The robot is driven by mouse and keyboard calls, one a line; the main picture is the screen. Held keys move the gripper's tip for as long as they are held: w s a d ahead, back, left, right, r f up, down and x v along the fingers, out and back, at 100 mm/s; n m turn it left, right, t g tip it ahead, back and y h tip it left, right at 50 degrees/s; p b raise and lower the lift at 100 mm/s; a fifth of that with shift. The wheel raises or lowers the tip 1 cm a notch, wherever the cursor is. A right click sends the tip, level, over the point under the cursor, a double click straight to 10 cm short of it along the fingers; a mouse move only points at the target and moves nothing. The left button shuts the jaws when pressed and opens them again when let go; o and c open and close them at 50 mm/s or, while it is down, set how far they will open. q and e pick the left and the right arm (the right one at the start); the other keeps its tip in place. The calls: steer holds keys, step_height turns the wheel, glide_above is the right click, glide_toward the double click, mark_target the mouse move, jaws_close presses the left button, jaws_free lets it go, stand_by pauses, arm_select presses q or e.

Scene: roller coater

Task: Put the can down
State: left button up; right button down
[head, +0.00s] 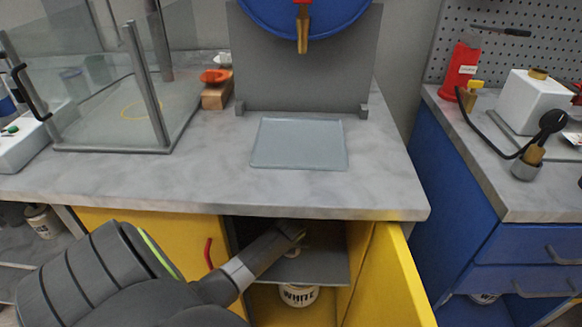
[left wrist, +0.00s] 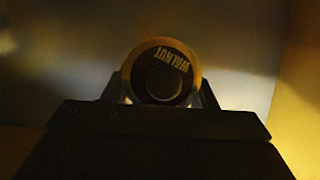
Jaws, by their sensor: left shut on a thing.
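My left gripper (head: 294,237) reaches into the open yellow cabinet, just above the grey inner shelf (head: 318,268). It is shut on a can (left wrist: 165,72) with a dark lid reading "WALNUT", which shows between the fingers in the left wrist view, where the gripper also shows (left wrist: 163,98). In the head view the held can is mostly hidden by the arm and cabinet shadow. I cannot tell whether its base touches the shelf. A can labelled "WHITE" (head: 299,295) stands on the level below. My right gripper is not in view.
The open yellow door (head: 390,280) bounds the opening on the right; the marble worktop (head: 210,190) overhangs it. A flat grey tray (head: 299,144) lies on the worktop. A glass enclosure (head: 150,90) stands left. Blue drawers (head: 525,243) stand right.

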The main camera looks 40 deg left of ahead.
arm_select(q)
steer(key=shift+f, duration=0.2)
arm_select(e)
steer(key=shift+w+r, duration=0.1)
arm_select(q)
steer(key=o, duration=1.1)
steer(key=shift+s+d+r, duration=0.1)
steer(key=shift+r, duration=0.1)
steer(key=shift+s+r+p, duration=0.1)
steer(key=shift+r+p, duration=0.2)
steer(key=shift+r, duration=0.05)
steer(key=p+v, duration=0.1)
steer(key=v, duration=0.5)
steer(key=shift+p, duration=0.4)
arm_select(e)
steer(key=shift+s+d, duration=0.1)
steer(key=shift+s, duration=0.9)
